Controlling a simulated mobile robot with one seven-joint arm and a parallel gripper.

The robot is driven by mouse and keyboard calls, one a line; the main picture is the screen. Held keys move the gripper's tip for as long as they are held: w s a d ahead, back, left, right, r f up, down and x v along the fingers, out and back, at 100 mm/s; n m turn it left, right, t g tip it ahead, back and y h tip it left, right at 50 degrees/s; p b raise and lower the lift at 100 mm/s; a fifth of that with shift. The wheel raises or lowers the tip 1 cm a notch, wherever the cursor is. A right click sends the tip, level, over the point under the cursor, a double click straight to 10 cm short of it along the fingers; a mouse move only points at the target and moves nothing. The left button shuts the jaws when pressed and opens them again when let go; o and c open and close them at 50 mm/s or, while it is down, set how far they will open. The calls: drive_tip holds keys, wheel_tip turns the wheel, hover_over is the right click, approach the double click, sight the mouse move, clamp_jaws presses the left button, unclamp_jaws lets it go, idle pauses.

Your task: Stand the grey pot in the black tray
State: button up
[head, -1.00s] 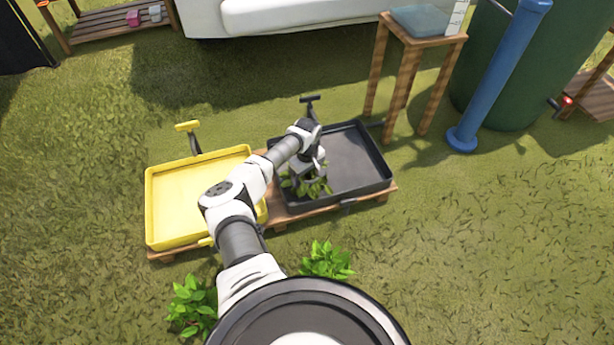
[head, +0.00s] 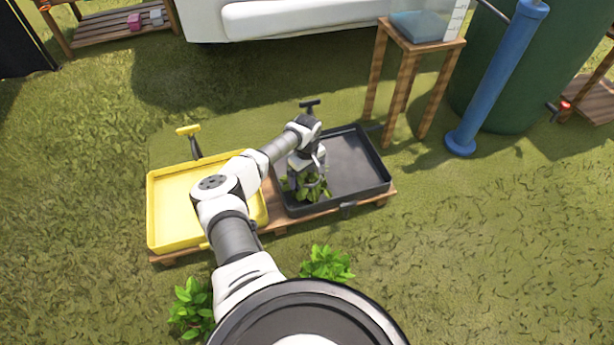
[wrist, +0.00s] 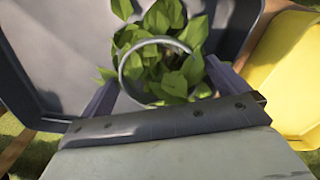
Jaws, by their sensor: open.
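The grey pot shows in the wrist view as a round grey rim (wrist: 124,72) with green leaves inside and around it. In the head view its leaves (head: 318,190) show at the left front part of the black tray (head: 358,165), inside the walls; the pot body is hidden. My gripper (head: 308,182) is over the pot at the tray. In the wrist view the jaws are open, one finger on each side of the rim. Whether the fingers touch the pot, and whether its base rests flat on the tray floor, I cannot tell.
A yellow tray (head: 180,208) stands to the left on the same wooden pallet (head: 280,218). Two leafy plants (head: 327,263) (head: 190,305) are in front. A wooden stand (head: 408,80) and a blue pipe (head: 497,75) are behind right. The right part of the black tray is empty.

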wheel_tip(320, 180, up, 9)
drive_tip(key=p, duration=0.4)
